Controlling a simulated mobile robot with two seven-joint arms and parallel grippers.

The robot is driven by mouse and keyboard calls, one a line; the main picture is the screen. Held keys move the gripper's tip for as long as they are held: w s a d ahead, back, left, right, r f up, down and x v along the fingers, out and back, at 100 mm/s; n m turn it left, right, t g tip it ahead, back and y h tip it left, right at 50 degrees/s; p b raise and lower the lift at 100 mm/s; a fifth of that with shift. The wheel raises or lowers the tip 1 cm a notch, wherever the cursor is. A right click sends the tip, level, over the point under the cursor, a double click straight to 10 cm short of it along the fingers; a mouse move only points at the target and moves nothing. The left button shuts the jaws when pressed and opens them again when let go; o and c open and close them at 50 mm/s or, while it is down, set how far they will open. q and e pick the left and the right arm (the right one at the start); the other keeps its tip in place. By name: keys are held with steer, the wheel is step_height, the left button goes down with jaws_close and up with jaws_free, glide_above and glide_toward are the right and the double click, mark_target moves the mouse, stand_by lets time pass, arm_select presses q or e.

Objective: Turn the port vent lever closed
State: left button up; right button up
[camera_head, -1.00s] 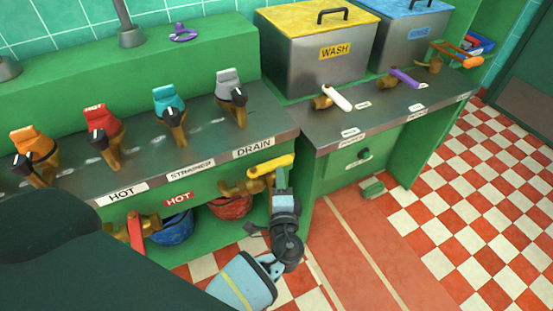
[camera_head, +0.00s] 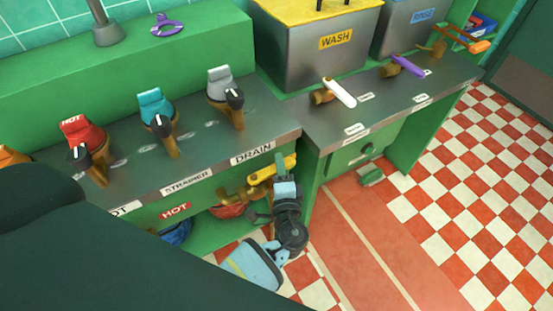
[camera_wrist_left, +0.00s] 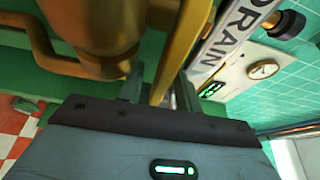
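No label reading port vent is legible, so I cannot tell which lever bears that name. A yellow lever (camera_head: 272,170) on a brass valve (camera_head: 232,194) sticks out under the counter's DRAIN label. My left gripper (camera_head: 280,163) is at this lever, near its outer end. In the left wrist view the yellow lever (camera_wrist_left: 178,55) passes between the two fingers of my left gripper (camera_wrist_left: 158,92), with a gap visible on its left side. A white lever (camera_head: 340,93) and a purple lever (camera_head: 407,66) are on the right counter. My right gripper is not in view.
Red (camera_head: 80,130), teal (camera_head: 155,103) and grey (camera_head: 220,82) taps line the left counter. The WASH tank (camera_head: 318,55) and RINSE tank (camera_head: 405,30) stand behind the right counter. A red basin (camera_head: 226,211) sits below. Checkered floor (camera_head: 470,190) lies open at right.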

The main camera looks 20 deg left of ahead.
arm_select(q)
steer(key=shift+w, duration=0.1)
steer(key=shift+c, duration=1)
jaws_close()
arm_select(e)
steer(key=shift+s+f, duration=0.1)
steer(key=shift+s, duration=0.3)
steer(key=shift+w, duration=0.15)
